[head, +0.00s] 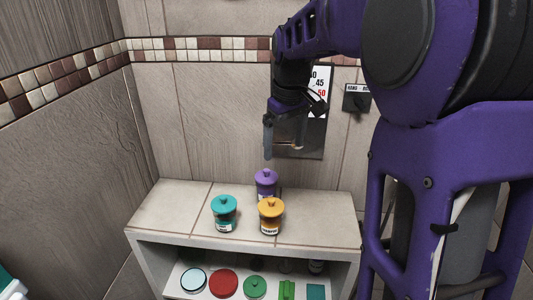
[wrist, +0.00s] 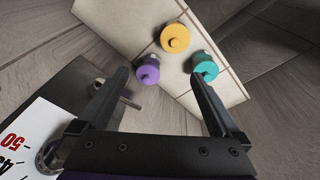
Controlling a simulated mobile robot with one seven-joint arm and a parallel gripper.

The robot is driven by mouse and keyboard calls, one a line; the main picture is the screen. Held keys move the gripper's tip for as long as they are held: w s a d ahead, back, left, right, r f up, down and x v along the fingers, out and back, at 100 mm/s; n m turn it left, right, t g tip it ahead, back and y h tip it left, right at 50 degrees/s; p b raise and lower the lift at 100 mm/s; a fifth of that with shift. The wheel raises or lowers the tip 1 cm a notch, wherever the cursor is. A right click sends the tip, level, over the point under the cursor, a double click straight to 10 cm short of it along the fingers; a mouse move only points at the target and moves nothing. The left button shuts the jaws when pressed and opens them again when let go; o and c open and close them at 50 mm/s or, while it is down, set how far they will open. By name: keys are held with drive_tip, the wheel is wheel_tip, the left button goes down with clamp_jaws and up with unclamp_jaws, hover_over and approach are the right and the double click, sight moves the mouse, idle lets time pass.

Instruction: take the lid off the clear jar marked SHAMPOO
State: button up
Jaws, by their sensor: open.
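Three jars with knobbed lids stand on a tiled shelf top: a teal-lidded jar (head: 224,212), an orange-lidded jar (head: 271,214) and a purple-lidded jar (head: 265,182) behind them. Each has a small white label. The orange-lidded jar's label seems to read SHAMPOO, but the print is too small to be sure. All three lids are on. My gripper (head: 285,151) is open and empty, above and behind the jars, near the back wall. The wrist view shows the purple lid (wrist: 147,71) and teal lid (wrist: 206,68) near the fingertips, with the orange lid (wrist: 175,38) farther off.
The shelf top (head: 165,207) is clear at left and right of the jars. A lower shelf holds several round lids or containers, including a red one (head: 223,283). A wall panel with numbers (head: 318,95) and a wall control (head: 356,99) are close to my arm.

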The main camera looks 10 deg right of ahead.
drive_tip(key=s, duration=0.3)
hover_over(272, 199)
drive_tip(key=shift+g+y, duration=0.3)
drive_tip(key=shift+y, duration=0.1)
drive_tip(key=f, duration=0.7)
drive_tip(key=s+f, duration=0.1)
drive_tip(key=f, duration=0.3)
drive_tip(key=shift+d+f+b, duration=0.2)
drive_tip(key=shift+f+b, duration=0.05)
drive_tip(key=shift+b, duration=0.15)
drive_tip(key=shift+w+a+f, duration=0.1)
drive_tip(key=shift+w+f, duration=0.05)
drive_tip(key=shift+f, duration=0.85)
drive_tip(key=shift+w+a+f, duration=0.1)
drive_tip(key=shift+w+f, duration=0.05)
drive_tip(key=shift+f, duration=0.9)
drive_tip(key=shift+w+a+f, duration=0.1)
drive_tip(key=shift+w+f, duration=0.05)
drive_tip(key=shift+f, duration=0.85)
drive_tip(key=c, duration=1)
drive_tip(key=shift+r, duration=0.1)
